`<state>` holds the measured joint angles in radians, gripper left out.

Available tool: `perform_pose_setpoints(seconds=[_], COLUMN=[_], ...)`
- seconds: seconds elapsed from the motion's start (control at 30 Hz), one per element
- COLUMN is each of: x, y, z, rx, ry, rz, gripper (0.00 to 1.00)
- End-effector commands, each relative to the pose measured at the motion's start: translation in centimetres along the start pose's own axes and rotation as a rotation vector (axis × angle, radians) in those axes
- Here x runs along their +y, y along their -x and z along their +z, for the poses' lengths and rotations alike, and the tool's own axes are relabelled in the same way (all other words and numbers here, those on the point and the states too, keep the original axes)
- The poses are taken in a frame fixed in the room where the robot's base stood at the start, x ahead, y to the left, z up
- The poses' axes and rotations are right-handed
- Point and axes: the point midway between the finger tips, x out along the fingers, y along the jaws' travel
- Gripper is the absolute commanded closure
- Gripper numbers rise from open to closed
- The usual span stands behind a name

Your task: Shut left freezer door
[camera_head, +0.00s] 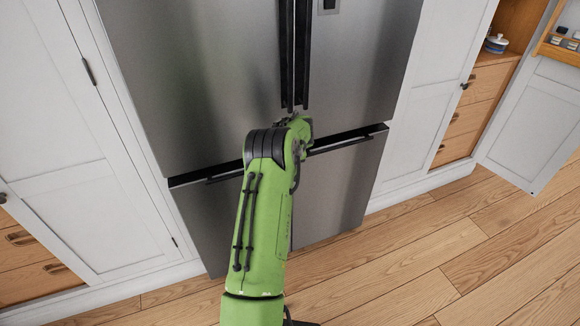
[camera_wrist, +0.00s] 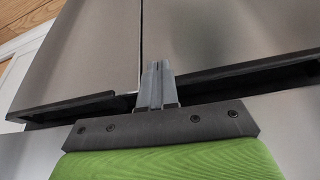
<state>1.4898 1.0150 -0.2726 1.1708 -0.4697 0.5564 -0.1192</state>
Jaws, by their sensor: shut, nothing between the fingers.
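The left freezer door (camera_head: 213,215) is the lower left steel panel of the fridge, with a dark bar handle along its top. My arm covers its right part in the head view. The right freezer door (camera_head: 335,190) stands beside it. In the wrist view, which looks upside down, two steel panels meet at a thin seam; the right one appears to be the left freezer door (camera_wrist: 225,40). My gripper (camera_wrist: 157,68) is shut and empty at the dark gap near this seam. I cannot tell whether it touches a door, or how far the left door is ajar.
The upper fridge doors (camera_head: 195,80) hang above with tall black handles (camera_head: 294,50). White cabinets (camera_head: 70,150) flank the fridge. An open cabinet door (camera_head: 535,125) stands at the right. The wooden floor (camera_head: 440,250) is clear at the lower right.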

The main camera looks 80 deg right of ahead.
Motion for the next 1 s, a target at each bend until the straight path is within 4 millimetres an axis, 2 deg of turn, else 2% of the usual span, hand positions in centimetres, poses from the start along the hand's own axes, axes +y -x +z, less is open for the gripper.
perform_pose_setpoints(seconds=[0.03, 0.5, 0.6, 1.0], x=[-0.4, 0.1, 0.1, 0.2], y=[0.0, 8.6, 9.7, 10.0], z=[0.0, -0.1, 0.0, 0.1], rx=[-0.001, -0.002, -0.003, -0.004], ry=[0.002, -0.001, 0.0, 0.0], rz=[-0.002, 0.0, -0.001, -0.001], gripper=[1.0, 1.0, 1.0, 1.0])
